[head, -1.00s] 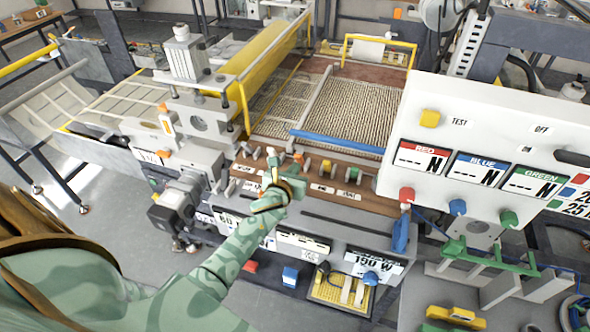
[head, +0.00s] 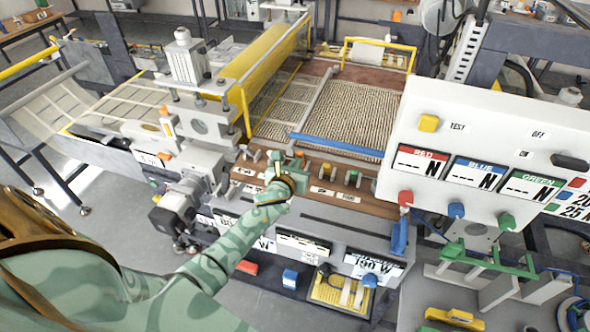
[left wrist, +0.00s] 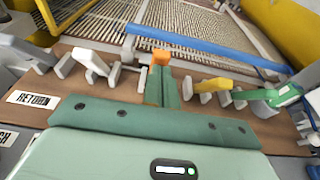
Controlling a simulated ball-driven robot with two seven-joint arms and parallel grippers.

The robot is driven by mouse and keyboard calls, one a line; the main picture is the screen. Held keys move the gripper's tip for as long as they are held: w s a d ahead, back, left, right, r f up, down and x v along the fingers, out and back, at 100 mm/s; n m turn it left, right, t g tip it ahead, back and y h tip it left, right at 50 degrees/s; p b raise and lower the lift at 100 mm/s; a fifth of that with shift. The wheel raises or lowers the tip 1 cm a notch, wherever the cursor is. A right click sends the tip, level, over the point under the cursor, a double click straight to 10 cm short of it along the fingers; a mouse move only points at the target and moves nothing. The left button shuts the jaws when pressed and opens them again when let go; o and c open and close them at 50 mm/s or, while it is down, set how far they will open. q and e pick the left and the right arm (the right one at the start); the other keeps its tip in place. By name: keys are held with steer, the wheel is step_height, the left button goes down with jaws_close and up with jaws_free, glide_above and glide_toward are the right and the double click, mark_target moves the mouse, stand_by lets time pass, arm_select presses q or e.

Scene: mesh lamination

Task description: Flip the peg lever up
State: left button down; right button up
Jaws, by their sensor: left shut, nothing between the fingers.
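A row of coloured levers stands on the brown panel (head: 312,201). I cannot tell which one is the peg lever, as the labels are mostly hidden or too small. My left gripper (head: 284,162) is shut and empty over the row. In the left wrist view, its green fingers (left wrist: 166,88) reach toward an orange-tipped lever (left wrist: 161,57) just beyond them and partly cover it; I cannot tell whether they touch. White levers (left wrist: 91,63) lie to their left. A yellow lever (left wrist: 214,85) and a green lever (left wrist: 284,95) lie to their right. My right gripper is not in view.
A blue bar (head: 337,145) crosses the mesh bed (head: 345,112) behind the levers. A white control box (head: 490,150) with coloured knobs stands close on the right. A grey machine block (head: 195,160) stands to the left. A RETURN label (left wrist: 32,98) lies on the panel.

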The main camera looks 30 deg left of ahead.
mark_target(300, 154)
arm_select(q)
steer(key=shift+w+a+r, duration=0.15)
steer(key=shift+w+r, duration=0.45)
steer(key=shift+w+a+r+p, duration=0.15)
steer(key=shift+w+r+p, duration=0.05)
steer(key=shift+w, duration=0.3)
steer(key=shift+w+a+r+p, duration=0.1)
steer(key=shift+w+r+p, duration=0.1)
steer(key=shift+w, duration=0.25)
steer(key=shift+w+a+r, duration=0.1)
steer(key=shift+w+a, duration=0.05)
steer(key=shift+w, duration=0.5)
steer(key=shift+w+a+b, duration=0.25)
steer(key=shift+w+b, duration=0.2)
steer(key=shift+w, duration=0.65)
steer(key=shift+w+r, duration=0.1)
steer(key=shift+r, duration=0.15)
